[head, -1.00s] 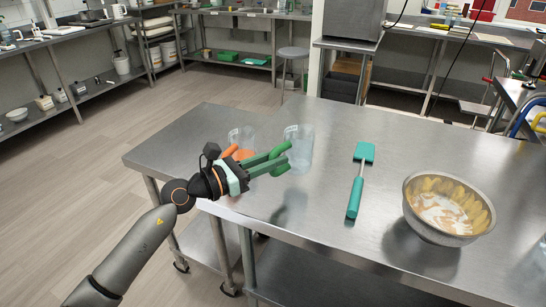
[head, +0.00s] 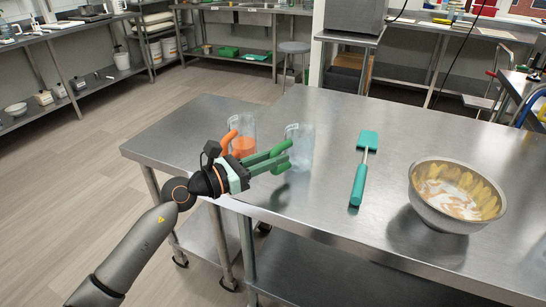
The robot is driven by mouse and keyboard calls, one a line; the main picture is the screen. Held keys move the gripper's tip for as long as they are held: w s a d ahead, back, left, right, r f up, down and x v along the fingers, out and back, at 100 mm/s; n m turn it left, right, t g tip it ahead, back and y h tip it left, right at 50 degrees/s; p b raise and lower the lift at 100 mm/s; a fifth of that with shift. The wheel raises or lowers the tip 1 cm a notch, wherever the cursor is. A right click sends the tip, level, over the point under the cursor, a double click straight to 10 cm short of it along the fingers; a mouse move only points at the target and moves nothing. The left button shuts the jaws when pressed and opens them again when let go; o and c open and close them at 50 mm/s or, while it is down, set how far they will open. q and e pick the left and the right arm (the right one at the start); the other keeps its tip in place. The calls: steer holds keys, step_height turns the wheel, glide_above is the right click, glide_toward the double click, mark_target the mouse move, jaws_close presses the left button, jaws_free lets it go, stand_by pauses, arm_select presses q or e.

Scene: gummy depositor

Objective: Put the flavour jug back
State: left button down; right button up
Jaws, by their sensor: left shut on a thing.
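My left gripper (head: 267,163) is shut on the green handle (head: 282,148) of a clear jug (head: 301,147). The jug looks upright, with a pale label near its rim and no coloured filling visible. I cannot tell for sure whether its base clears the table. A second clear jug (head: 244,129) has an orange handle and orange filling. It stands just behind and left of my gripper, which hides its lower part. My right gripper is not in view.
On the steel table (head: 320,215) lie a teal spatula (head: 364,170) and, at right, a metal bowl (head: 457,195) with orange and white residue. Bare steel lies between the held jug and the spatula.

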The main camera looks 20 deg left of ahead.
arm_select(q)
steer(key=shift+f+b, duration=0.5)
steer(key=shift+f, duration=0.15)
steer(key=c, duration=0.7)
jaws_free()
steer(key=shift+b+v, duration=1.2)
steer(key=shift+v, duration=5.05)
